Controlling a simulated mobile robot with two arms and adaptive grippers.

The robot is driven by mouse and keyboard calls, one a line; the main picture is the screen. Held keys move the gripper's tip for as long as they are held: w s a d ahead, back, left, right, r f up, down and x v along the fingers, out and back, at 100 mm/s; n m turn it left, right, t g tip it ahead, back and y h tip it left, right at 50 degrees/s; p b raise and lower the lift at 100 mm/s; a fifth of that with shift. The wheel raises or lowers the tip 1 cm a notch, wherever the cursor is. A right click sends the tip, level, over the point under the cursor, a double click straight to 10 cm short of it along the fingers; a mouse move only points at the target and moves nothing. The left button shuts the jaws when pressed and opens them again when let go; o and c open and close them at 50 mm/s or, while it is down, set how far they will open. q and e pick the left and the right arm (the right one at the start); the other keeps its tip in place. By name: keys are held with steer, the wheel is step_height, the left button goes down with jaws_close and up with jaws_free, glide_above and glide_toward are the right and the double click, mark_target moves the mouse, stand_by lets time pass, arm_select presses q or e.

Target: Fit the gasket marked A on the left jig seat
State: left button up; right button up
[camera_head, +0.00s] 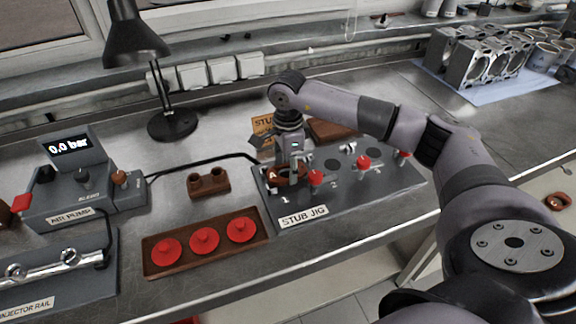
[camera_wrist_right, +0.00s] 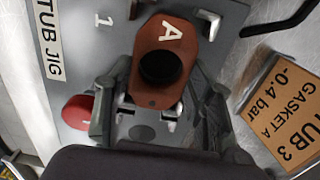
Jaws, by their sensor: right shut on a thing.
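The gasket marked A (camera_wrist_right: 165,62) is a reddish-brown oval plate with a large dark hole and a white letter A. My right gripper (camera_wrist_right: 148,118) is shut on its near end. In the head view, the gasket (camera_head: 274,176) is over the left end of the grey stub jig (camera_head: 345,196), close to the number 1. It covers the left seat, and I cannot tell whether it touches the seat or hovers above it. My right gripper (camera_head: 290,180) points down there and partly hides the gasket. My left gripper is not in view.
Red knobs (camera_head: 364,162) stand along the jig. A brown tray (camera_head: 205,263) with three red caps is in front, left of the jig. A brown two-holed block (camera_head: 208,184) lies behind the tray. A cardboard label (camera_wrist_right: 280,100) stands behind the jig. An air pump (camera_head: 82,195) is at left.

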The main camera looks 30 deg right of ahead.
steer(key=shift+f+b, duration=0.5)
stand_by(0.4)
steer(key=o, duration=1.2)
steer(key=shift+o, duration=0.2)
steer(key=shift+r, duration=0.1)
step_height(320, 180, up, 7)
steer(key=p, duration=0.4)
steer(key=shift+r, duration=0.2)
steer(key=shift+s+f, duration=0.1)
